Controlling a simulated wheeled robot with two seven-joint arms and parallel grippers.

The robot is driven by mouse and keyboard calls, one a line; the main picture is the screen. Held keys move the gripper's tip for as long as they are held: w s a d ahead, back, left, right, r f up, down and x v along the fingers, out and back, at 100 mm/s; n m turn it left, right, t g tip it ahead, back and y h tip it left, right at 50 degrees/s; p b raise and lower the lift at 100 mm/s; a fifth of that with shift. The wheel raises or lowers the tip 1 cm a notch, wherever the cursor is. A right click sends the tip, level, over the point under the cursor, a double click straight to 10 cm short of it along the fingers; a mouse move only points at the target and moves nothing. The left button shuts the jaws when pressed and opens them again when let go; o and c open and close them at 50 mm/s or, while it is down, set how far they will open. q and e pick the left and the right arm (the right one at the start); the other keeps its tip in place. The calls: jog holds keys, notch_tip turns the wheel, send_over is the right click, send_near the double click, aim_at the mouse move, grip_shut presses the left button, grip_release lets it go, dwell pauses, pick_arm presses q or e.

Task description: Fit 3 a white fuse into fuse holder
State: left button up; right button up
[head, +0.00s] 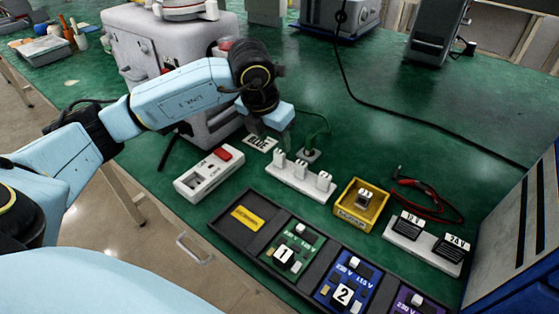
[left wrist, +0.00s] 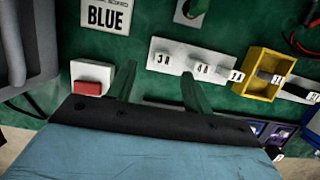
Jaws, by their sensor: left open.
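A white fuse rack (head: 300,180) holds three white labelled fuses upright. In the left wrist view the rack (left wrist: 195,62) shows the fuse marked 3 A (left wrist: 163,60) at its left end. My left gripper (head: 270,130) hangs behind and left of the rack, its fingers mostly hidden in the head view. In the left wrist view my left gripper (left wrist: 157,82) is open and empty, fingers apart near the 3 A fuse. I cannot tell for sure which part is the fuse holder; a small socket with a cable (head: 310,154) stands behind the rack. My right gripper is not in view.
A white box with a red button (head: 210,172) stands left of the rack. A yellow tray (head: 350,214) holds one fuse. A black tray with numbered boards (head: 255,250) lies in front. Red and black leads (head: 430,205) lie right.

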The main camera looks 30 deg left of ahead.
aim_at(279, 153)
pick_arm(q)
jog(key=x, duration=0.1)
jog(key=b+x, duration=0.1)
jog(key=x, duration=0.3)
jog(key=shift+d, duration=0.25)
jog(key=shift+f, duration=0.2)
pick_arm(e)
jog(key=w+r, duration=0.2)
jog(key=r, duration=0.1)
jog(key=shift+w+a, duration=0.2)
pick_arm(q)
jog(key=c, duration=1.1)
jog(key=shift+o, duration=0.2)
jog(key=shift+r, duration=0.2)
